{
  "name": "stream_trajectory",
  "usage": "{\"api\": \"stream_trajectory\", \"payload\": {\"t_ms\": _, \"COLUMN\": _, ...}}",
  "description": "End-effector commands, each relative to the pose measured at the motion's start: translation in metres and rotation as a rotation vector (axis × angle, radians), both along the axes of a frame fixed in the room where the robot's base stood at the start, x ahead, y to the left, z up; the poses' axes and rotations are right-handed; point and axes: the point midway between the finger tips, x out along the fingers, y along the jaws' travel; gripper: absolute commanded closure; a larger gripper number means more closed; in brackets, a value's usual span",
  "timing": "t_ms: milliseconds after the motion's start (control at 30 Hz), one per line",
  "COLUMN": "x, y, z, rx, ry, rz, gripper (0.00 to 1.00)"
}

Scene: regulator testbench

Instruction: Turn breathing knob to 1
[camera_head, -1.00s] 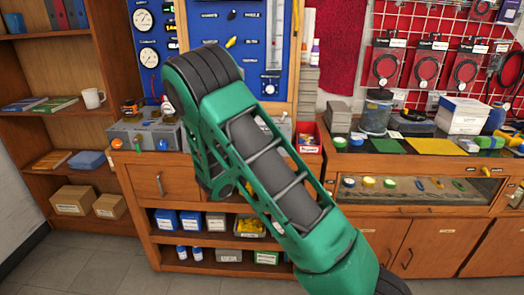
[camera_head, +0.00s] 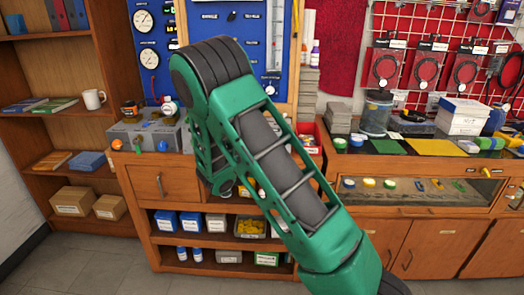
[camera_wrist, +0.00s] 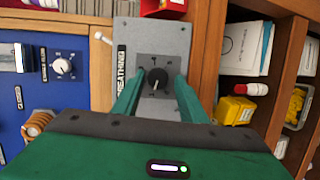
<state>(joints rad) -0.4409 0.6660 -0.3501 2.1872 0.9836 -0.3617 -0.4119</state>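The breathing knob (camera_wrist: 157,78) is a round black knob with a light pointer mark on a grey plate (camera_wrist: 151,42) in the wrist view. The black label reading "BREATHING" (camera_wrist: 121,68) lies along the plate's left side. My gripper (camera_wrist: 159,84) is open, with one green finger on each side of the knob as seen from the wrist. I cannot tell whether the fingers touch it or how far off it is. In the head view my green arm hides the knob and gripper.
A blue panel with another knob (camera_wrist: 63,66) lies left in the wrist view. Shelves with a yellow container (camera_wrist: 234,110) lie right. In the head view, a grey box (camera_head: 145,134) stands on the counter left of my arm.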

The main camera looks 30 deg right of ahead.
Motion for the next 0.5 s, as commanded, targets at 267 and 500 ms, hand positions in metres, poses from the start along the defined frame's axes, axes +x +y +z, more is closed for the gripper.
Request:
{"api": "stream_trajectory", "payload": {"t_ms": 267, "x": 0.001, "y": 0.0, "z": 0.002, "rx": -0.002, "ry": -0.003, "rz": 0.001, "gripper": 0.54}}
{"api": "stream_trajectory", "payload": {"t_ms": 500, "x": -0.008, "y": 0.013, "z": 0.005, "rx": -0.001, "ry": -0.004, "rz": 0.005, "gripper": 0.54}}
